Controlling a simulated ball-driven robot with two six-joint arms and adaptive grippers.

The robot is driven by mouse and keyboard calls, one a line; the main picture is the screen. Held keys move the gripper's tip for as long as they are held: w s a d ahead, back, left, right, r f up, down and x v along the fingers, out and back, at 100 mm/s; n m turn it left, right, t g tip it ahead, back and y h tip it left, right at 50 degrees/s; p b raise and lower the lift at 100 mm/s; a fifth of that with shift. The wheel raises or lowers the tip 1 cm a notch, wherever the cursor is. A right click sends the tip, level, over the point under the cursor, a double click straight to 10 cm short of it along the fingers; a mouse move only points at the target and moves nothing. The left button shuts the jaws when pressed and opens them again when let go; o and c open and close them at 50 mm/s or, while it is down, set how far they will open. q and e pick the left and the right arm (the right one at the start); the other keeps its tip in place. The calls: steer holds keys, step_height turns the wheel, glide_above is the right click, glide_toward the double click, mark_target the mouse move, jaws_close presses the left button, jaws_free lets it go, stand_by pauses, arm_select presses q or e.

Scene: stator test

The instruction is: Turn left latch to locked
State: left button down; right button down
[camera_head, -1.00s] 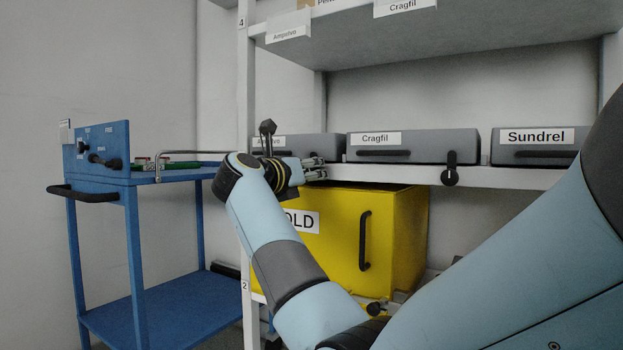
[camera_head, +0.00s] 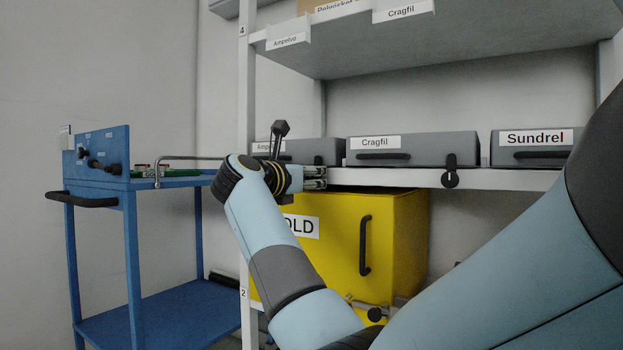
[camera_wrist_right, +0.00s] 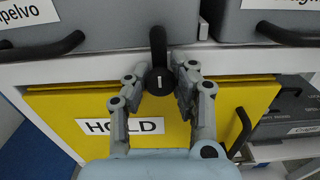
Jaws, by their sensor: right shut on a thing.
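The left latch is a black lever on a round knob with a white mark. It sits on the shelf's front edge between the Ampelvo and Cragfil boxes. In the right wrist view the latch (camera_wrist_right: 158,72) points up, with the fingers of my right gripper (camera_wrist_right: 160,88) on both sides of its knob. In the head view my right gripper (camera_head: 316,178) is at the shelf edge, shut on the latch. Only the dark upper end of the latch (camera_head: 318,160) shows there; the rest is hidden by the fingers. My left gripper is not in view.
A second black latch (camera_head: 450,172) points up farther right. Grey boxes labelled Cragfil (camera_head: 430,143) and Sundrel (camera_head: 505,157) stand on the shelf. A yellow HOLD box (camera_head: 335,250) is right below my gripper. A blue cart (camera_head: 165,315) stands at left.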

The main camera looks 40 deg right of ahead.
steer(key=shift+f, duration=0.25)
steer(key=c, duration=1)
jaws_free()
steer(key=shift+r, duration=0.15)
steer(key=shift+s+a, duration=0.1)
steer(key=shift+a, duration=0.2)
steer(key=v, duration=0.7)
